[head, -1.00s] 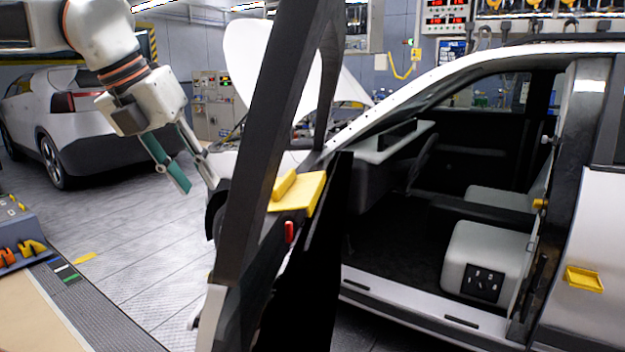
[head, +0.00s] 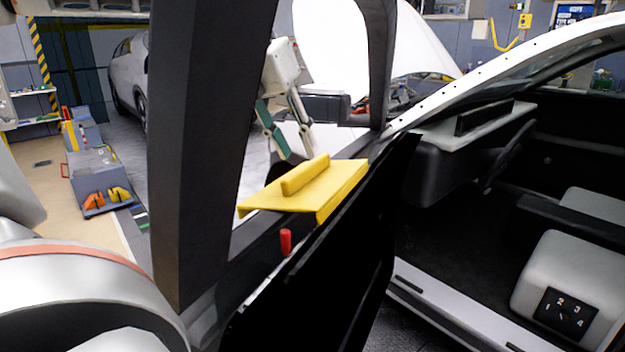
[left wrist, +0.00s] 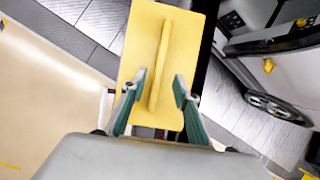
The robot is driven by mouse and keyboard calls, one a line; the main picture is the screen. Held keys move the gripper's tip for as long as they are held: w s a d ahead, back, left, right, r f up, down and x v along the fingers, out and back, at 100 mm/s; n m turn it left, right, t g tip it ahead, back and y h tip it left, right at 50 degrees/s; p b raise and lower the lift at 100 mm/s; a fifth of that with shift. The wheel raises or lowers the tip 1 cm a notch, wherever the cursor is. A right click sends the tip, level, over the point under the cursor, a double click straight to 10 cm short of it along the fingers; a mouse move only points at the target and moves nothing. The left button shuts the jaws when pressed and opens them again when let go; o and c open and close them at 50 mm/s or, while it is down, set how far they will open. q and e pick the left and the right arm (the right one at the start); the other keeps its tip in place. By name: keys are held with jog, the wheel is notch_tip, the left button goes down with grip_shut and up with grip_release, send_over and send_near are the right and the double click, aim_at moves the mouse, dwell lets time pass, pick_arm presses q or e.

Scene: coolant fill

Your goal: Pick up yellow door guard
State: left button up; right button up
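The yellow door guard (head: 325,185) lies over the top edge of the open car door, with a raised ridge along its middle. It also shows in the left wrist view (left wrist: 185,50), with its ridge running up the picture. My left gripper (head: 290,155) is just beyond the guard in the head view, seen through the door's window frame. In the left wrist view its two green-padded fingers (left wrist: 161,92) are apart, one on each side of the ridge, with gaps visible. The left gripper is open and empty. My right gripper is not in view.
The dark door frame (head: 195,130) stands close in front, between the head camera and the left arm. The car's open interior (head: 460,240) is at the right.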

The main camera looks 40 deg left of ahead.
aim_at(306, 165)
pick_arm(q)
jog(key=x, duration=0.5)
jog(key=shift+w+a, duration=0.15)
jog(key=shift+w, duration=0.05)
jog(key=shift+r, duration=0.1)
grip_shut()
